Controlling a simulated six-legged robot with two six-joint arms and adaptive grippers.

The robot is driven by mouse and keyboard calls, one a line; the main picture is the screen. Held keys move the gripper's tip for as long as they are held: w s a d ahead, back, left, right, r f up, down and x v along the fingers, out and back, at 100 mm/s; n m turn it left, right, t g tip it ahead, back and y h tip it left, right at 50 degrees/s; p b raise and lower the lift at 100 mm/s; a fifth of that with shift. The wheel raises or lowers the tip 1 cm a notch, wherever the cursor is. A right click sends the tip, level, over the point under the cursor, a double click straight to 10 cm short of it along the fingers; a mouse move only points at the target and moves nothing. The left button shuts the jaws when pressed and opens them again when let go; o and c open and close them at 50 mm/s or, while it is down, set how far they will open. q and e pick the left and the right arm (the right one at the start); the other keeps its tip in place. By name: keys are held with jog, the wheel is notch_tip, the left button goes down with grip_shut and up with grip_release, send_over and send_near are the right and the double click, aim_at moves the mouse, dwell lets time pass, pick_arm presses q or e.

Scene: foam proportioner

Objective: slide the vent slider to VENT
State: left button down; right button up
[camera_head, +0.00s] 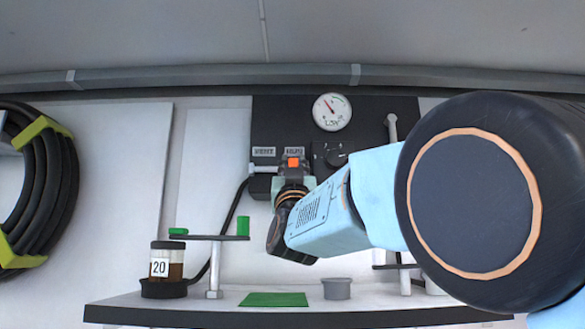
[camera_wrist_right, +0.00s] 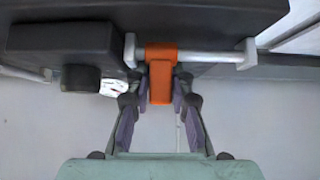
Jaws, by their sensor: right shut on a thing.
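The orange vent slider (camera_head: 293,162) sits on a short light rail (camera_head: 262,168) on the dark panel. It is at the right end of the rail, under the right label (camera_head: 294,151); the left label (camera_head: 264,152) appears to read VENT. In the right wrist view the orange slider (camera_wrist_right: 161,75) is near the rail's left bracket, with bare rail (camera_wrist_right: 210,57) to its right. My right gripper (camera_head: 292,178) is shut on the slider, with one finger on each side of its tab in the wrist view. My left gripper is not in view.
A round gauge (camera_head: 332,111) and a dark knob (camera_head: 336,157) are on the panel right of the slider. Below, a shelf (camera_head: 230,300) holds a jar labelled 20 (camera_head: 167,262), a green mat (camera_head: 275,299) and a grey cup (camera_head: 337,288). A coiled hose (camera_head: 60,185) hangs at left.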

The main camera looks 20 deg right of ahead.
jog(key=shift+d, duration=0.1)
jog(key=shift+c, duration=0.8)
jog(key=shift+a+r, duration=0.1)
jog(key=shift+a, duration=0.3)
grip_shut()
jog(key=shift+s+d, duration=0.15)
jog(key=shift+d, duration=0.15)
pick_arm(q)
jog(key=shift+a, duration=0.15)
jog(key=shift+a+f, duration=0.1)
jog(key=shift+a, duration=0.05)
pick_arm(e)
jog(key=shift+a, duration=0.1)
